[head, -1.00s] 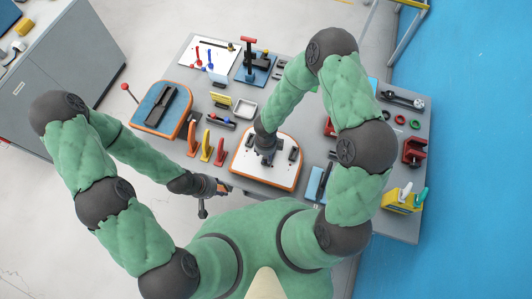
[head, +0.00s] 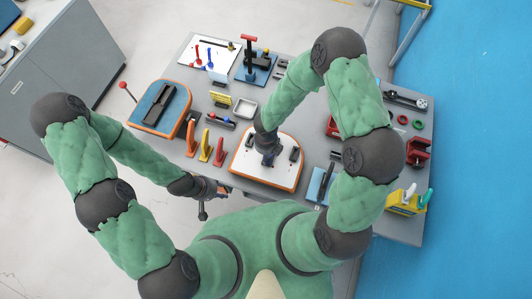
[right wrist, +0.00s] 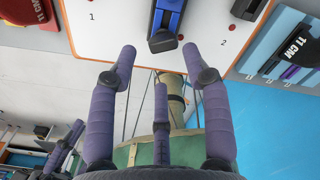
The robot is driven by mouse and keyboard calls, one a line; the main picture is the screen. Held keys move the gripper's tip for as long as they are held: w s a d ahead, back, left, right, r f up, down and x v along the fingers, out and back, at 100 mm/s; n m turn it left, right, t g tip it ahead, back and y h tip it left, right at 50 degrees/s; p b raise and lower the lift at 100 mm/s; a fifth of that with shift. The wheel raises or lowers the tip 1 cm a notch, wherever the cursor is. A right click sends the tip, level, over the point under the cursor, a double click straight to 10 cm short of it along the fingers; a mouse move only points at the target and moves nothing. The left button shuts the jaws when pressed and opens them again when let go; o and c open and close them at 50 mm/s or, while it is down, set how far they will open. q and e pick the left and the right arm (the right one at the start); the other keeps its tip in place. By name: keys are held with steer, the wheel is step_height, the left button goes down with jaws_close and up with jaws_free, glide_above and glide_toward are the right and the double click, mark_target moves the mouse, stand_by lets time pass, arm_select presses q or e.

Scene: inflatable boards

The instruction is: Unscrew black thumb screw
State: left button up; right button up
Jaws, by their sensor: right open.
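The white board (head: 250,172) with an orange edge lies at the front middle of the table. It also shows in the right wrist view (right wrist: 110,38), with the numbers 1 and 2 and red dots. A blue and black fixture (right wrist: 168,15) stands on it between the numbers. The dark rounded end (right wrist: 162,42) of this fixture may be the black thumb screw; I cannot be sure. My right gripper (right wrist: 159,62) is open and empty, its fingertips near that end and apart from it. My left gripper (head: 204,200) is off the table's front edge; its fingers are too small to read.
An orange-edged board with a blue top (head: 148,112) lies at the left. Orange and yellow upright pieces (head: 205,150) stand between the boards. A blue block (head: 318,183), red vises (head: 418,152) and a yellow holder (head: 405,202) are at the right. A white tray (head: 244,108) lies behind.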

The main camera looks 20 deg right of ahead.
steer(key=shift+m, duration=0.8)
steer(key=shift+b, duration=0.3)
steer(key=shift+w+m+b, duration=0.1)
steer(key=shift+m+b, duration=0.45)
steer(key=shift+m, duration=0.55)
steer(key=shift+m+b, duration=0.35)
steer(key=shift+m, duration=0.55)
steer(key=shift+f+m+b, duration=0.1)
steer(key=shift+m+b, duration=0.6)
steer(key=shift+m, duration=0.4)
steer(key=shift+w+m+b, duration=0.1)
steer(key=shift+m+b, duration=0.3)
steer(key=shift+m, duration=0.5)
